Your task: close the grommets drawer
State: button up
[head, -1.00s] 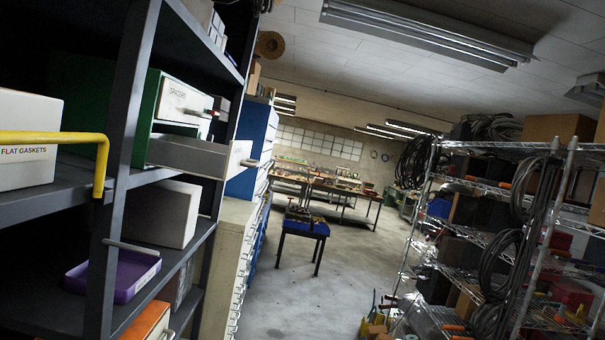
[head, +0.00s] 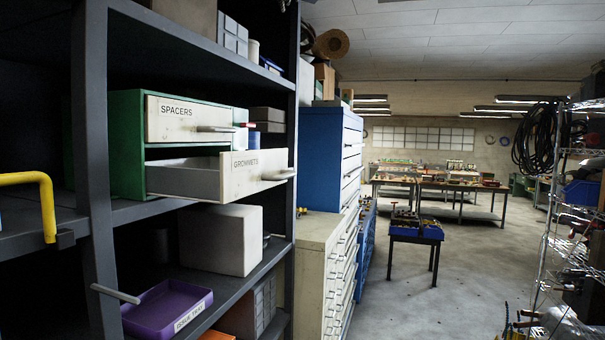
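The grommets drawer (head: 253,172) is the lower drawer of a green cabinet (head: 127,145) on the left shelf unit. It is pulled well out to the right, and its grey inside shows. Its pale front reads GROMMETS and has a bar handle (head: 278,175). The spacers drawer (head: 185,119) above it sits back in the cabinet, with its own bar handle. My gripper is not in view.
A purple tray (head: 166,307) and a white box (head: 222,240) sit on the shelf below. A yellow bar (head: 47,205) is at the left edge beside a dark upright (head: 92,130). Wire shelving (head: 562,215) stands at right.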

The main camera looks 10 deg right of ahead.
aim_at(228, 178)
jog(key=i+l+u, duration=0.15)
jog(key=i+l, duration=0.25)
jog(key=i, duration=0.2)
jog(key=i+l+u, duration=0.15)
jog(key=i+l, duration=0.35)
jog(key=i, duration=0.1)
